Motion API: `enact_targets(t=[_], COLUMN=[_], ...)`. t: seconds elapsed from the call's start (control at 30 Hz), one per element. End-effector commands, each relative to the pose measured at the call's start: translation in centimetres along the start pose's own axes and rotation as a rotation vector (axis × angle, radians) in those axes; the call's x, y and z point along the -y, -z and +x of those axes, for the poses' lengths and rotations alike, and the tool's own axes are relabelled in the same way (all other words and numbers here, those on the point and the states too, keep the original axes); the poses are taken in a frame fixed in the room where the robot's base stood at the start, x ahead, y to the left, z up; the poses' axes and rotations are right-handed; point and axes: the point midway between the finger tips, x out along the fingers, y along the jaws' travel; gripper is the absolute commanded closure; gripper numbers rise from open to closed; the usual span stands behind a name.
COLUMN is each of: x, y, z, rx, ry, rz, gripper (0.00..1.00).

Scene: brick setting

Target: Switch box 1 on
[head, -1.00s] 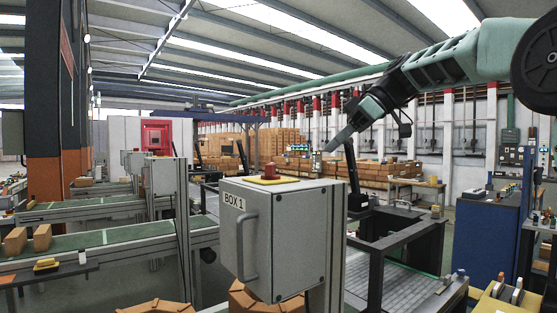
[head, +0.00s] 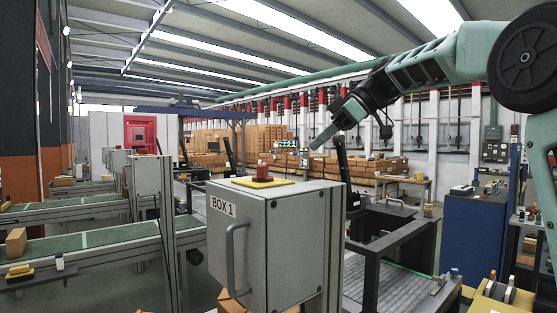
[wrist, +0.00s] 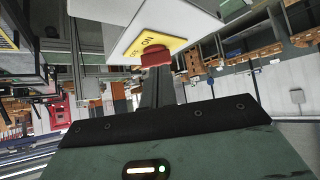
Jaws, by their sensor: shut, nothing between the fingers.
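Box 1 (head: 299,240) is a grey cabinet labelled "BOX 1", with a handle on its door. On its top is a red switch (head: 262,171) on a yellow plate (head: 250,183). My gripper (head: 316,144) is shut and empty, above and to the right of the switch in the head view, its fingers pointing down and left, apart from the switch. In the wrist view, the fingers (wrist: 158,92) point at the red switch (wrist: 157,58), whose near part they overlap. The yellow plate (wrist: 163,38) there bears upside-down "ON" lettering; other letters are partly hidden.
Similar grey boxes (head: 150,174) and green conveyors (head: 115,237) stand to the left. A dark-framed roller conveyor (head: 400,290) lies to the right of box 1, with a blue cabinet (head: 471,232) beyond. A dark upright post (head: 344,172) stands behind box 1.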

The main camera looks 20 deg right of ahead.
Motion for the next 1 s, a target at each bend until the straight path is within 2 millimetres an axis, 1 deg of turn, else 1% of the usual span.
enact_targets(t=[0.1, 0.3, 0.37, 0.4, 0.5, 0.7, 1.0], x=[0.1, 0.1, 0.1, 0.1, 0.1, 0.1, 0.0], y=[0.2, 0.3, 0.4, 1.2, 2.1, 2.7, 2.7], z=[2.4, 6.4, 7.5, 7.8, 8.8, 10.0, 10.2], rx=[0.001, 0.001, 0.002, 0.001, 0.000, 0.001, 0.000], ry=[0.006, 0.005, 0.005, 0.004, 0.004, 0.002, 0.000], rz=[0.000, 0.001, 0.000, -0.002, -0.002, -0.001, -0.001], gripper=[1.00, 1.00, 1.00, 1.00, 1.00, 1.00, 1.00])
